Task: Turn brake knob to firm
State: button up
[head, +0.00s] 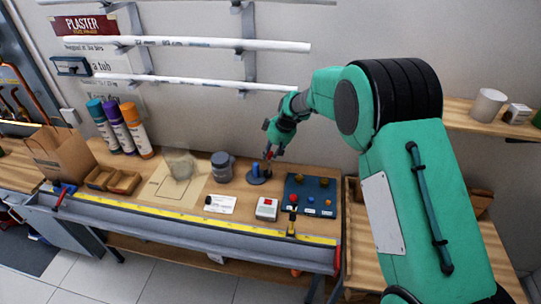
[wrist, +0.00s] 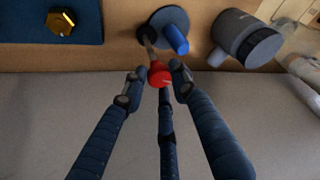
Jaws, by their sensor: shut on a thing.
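A red knob (wrist: 159,74) on a dark stem (wrist: 150,42) sits among the three dark fingertips of my gripper (wrist: 156,79) in the wrist view. My gripper is shut on it. The stem runs toward a dark round part beside a grey-blue disc (wrist: 163,20) with a blue peg (wrist: 175,38). In the head view my gripper (head: 268,155) is low over the bench, at this blue device (head: 257,175). The knob is partly hidden by the fingers, and no marking or setting on it is readable.
A grey canister (head: 222,167) stands just left of the device. A blue panel (head: 323,207) with several knobs lies to the right. White pipes (head: 190,82) hang on the wall behind.

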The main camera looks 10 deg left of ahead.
jog(key=shift+r, duration=0.15)
jog(key=o, duration=1.1)
jog(key=v, duration=1.1)
jog(key=shift+d+r, duration=0.15)
jog(key=shift+r, duration=0.2)
